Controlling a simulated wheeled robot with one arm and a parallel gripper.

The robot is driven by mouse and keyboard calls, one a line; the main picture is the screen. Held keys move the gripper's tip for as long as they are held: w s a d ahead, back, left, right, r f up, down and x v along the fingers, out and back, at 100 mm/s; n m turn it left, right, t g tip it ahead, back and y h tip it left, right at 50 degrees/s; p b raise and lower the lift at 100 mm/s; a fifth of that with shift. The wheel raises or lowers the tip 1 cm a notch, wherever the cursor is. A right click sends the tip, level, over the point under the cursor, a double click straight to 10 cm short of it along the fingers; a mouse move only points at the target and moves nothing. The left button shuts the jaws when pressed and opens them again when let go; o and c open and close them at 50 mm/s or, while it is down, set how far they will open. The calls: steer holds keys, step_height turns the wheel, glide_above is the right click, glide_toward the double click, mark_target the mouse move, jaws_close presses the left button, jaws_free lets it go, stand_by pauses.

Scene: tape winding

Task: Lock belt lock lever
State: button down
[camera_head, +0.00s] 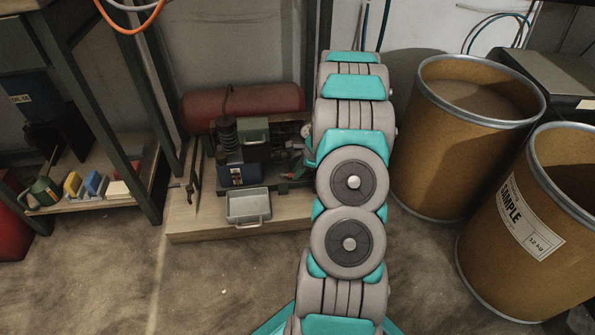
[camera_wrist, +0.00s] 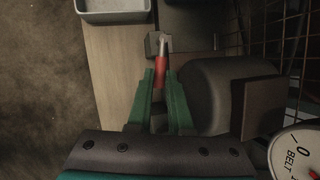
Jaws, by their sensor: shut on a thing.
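The belt lock lever (camera_wrist: 161,64) shows in the wrist view as a red grip with a pale metal end. My gripper (camera_wrist: 161,76) has its two green fingers on either side of the red grip and is shut on it. The lever's pale end sticks out past the fingertips, beside a small grey block.
A dial marked BELT (camera_wrist: 297,154) and a wire guard are at the right of the wrist view. A grey tray (camera_head: 249,206) sits on the wooden base (camera_head: 195,222), before a red tank (camera_head: 262,101). Brown drums (camera_head: 437,165) stand right of my arm.

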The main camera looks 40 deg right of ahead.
steer(key=shift+w+d+r+n+p, duration=0.15)
steer(key=shift+w+r+n+p, duration=0.2)
steer(key=shift+p, duration=0.55)
steer(key=shift+d+f+n+y+p, duration=0.2)
steer(key=shift+f+n+y+p, duration=0.15)
steer(key=shift+n+p, duration=0.35)
steer(key=c, duration=0.8)
jaws_free()
steer(key=shift+c, duration=0.2)
steer(key=shift+f+b, duration=0.1)
steer(key=shift+b, duration=0.4)
